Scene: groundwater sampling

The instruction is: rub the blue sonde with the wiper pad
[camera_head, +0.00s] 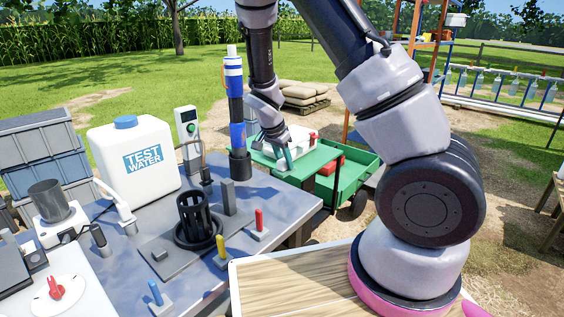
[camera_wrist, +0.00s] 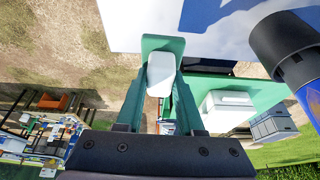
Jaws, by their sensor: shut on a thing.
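The blue sonde (camera_head: 237,134) stands upright at the far right corner of the work table, a tall tube with blue, black and white bands. Its black and blue parts also show at the right edge of the wrist view (camera_wrist: 286,48). My gripper (camera_head: 285,160) points down just right of the sonde, apart from it. In the wrist view its green fingers (camera_wrist: 160,95) are shut on the wiper pad, a small white block (camera_wrist: 161,72). The pad cannot be made out clearly in the head view.
The table (camera_head: 180,262) holds a white test-water tank (camera_head: 136,158), a black slotted holder (camera_head: 196,220) and small red (camera_head: 259,220), yellow (camera_head: 221,248) and blue (camera_head: 156,294) handled pieces. A green cart (camera_head: 350,185) stands behind my gripper.

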